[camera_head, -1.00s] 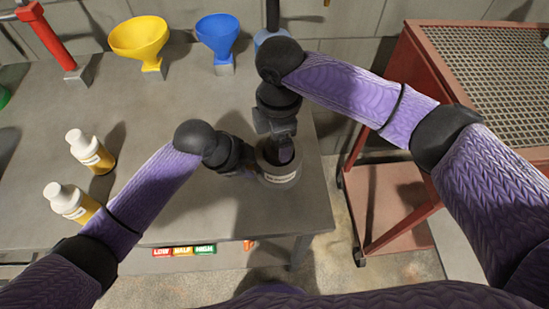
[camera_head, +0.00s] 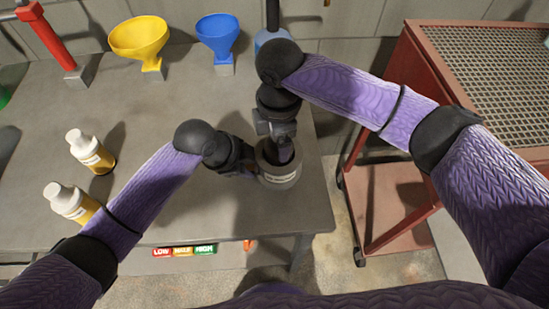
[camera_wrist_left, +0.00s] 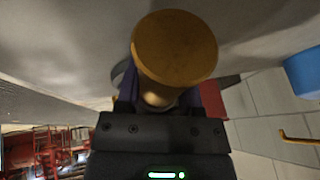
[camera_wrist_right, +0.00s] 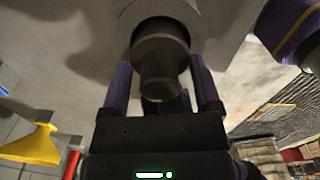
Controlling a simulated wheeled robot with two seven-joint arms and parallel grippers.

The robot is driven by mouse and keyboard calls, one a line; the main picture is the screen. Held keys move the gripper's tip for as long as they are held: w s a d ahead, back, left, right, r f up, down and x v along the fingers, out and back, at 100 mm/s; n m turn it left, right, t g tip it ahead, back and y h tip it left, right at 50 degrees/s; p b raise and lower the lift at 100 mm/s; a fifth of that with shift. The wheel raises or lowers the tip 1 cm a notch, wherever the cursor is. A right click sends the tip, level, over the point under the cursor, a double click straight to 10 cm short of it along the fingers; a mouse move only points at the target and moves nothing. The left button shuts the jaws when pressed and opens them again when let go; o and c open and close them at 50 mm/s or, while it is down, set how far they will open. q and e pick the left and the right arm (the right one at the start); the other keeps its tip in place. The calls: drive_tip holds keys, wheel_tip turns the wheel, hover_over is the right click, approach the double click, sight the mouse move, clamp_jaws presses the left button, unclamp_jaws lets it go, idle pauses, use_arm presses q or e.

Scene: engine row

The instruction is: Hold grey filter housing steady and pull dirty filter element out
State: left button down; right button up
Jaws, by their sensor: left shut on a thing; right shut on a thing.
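The grey filter housing (camera_head: 281,178), a short round pot with a pale label, stands upright near the right end of the bench. My left gripper (camera_head: 254,173) is shut at its left side. The left wrist view shows a tan round piece (camera_wrist_left: 175,50) with a narrower stem between the fingers. My right gripper (camera_head: 283,145) points down over the housing's mouth. It is shut on the dirty filter element, whose dark stem and wider collar (camera_wrist_right: 160,45) show in the right wrist view. The element's lower part is hidden in the housing.
Yellow (camera_head: 141,38) and blue (camera_head: 219,36) funnels stand at the back. Two bottles (camera_head: 88,151) (camera_head: 70,202) stand at the left. A red cart (camera_head: 415,60) with a mesh top is right of the bench. The bench middle is clear.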

clamp_jaws()
drive_tip(key=shift+r, duration=2.1)
wheel_tip(320, 180, up, 8)
drive_tip(key=shift+f, duration=0.25)
